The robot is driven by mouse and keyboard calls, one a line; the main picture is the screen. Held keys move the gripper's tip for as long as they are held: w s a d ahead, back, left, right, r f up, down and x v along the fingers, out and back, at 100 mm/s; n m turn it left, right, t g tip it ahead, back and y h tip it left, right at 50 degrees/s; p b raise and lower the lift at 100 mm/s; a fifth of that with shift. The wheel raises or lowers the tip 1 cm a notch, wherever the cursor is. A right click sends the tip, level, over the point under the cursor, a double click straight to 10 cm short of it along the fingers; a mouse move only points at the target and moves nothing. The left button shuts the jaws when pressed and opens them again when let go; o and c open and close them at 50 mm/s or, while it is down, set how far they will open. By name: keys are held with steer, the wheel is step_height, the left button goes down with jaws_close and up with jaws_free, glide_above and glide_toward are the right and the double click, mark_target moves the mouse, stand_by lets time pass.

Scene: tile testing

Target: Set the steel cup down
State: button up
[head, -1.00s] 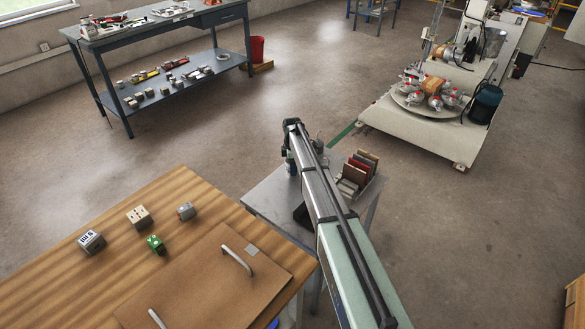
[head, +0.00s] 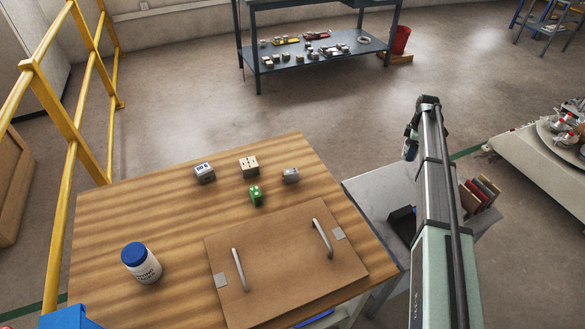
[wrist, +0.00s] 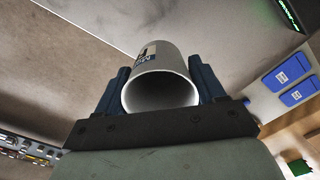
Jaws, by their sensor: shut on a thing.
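The steel cup (wrist: 165,60) fills the middle of the wrist view, its pale round mouth towards the camera and a printed label on its side. My gripper (wrist: 160,74) is shut on it, with one dark blue finger on each side. In the head view, my gripper (head: 410,138) is at the far end of my outstretched arm, near the far edge of the grey metal table (head: 375,187). The cup is not clearly visible there.
The wooden table (head: 120,215) carries a brown board (head: 280,265) with two handles, several small cubes and a white jar (head: 142,265) with a blue lid. Tiles (head: 480,193) stand upright on the grey table, right of my arm. A yellow railing (head: 60,105) stands at the left.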

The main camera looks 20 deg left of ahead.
steer(key=s+a+r+n, duration=0.1)
steer(key=s+a+n, duration=0.2)
steer(key=a, duration=1)
steer(key=s+a+r+n, duration=0.2)
steer(key=s+a, duration=0.6)
steer(key=a, duration=0.6)
steer(key=s+a+r+n, duration=0.2)
steer(key=s+a, duration=0.3)
steer(key=a, duration=0.9)
steer(key=shift+s+a+n, duration=0.15)
steer(key=shift+n, duration=0.65)
steer(key=s+a+r+n, duration=0.2)
steer(key=s+a+n, duration=0.3)
steer(key=s+a, duration=1.2)
steer(key=s+a+r+n, duration=0.35)
steer(key=s+a, duration=0.85)
steer(key=s, duration=0.8)
steer(key=shift+n, duration=0.45)
steer(key=shift+f, duration=5.1)
steer(key=shift+f, duration=0.1)
steer(key=o, duration=1.1)
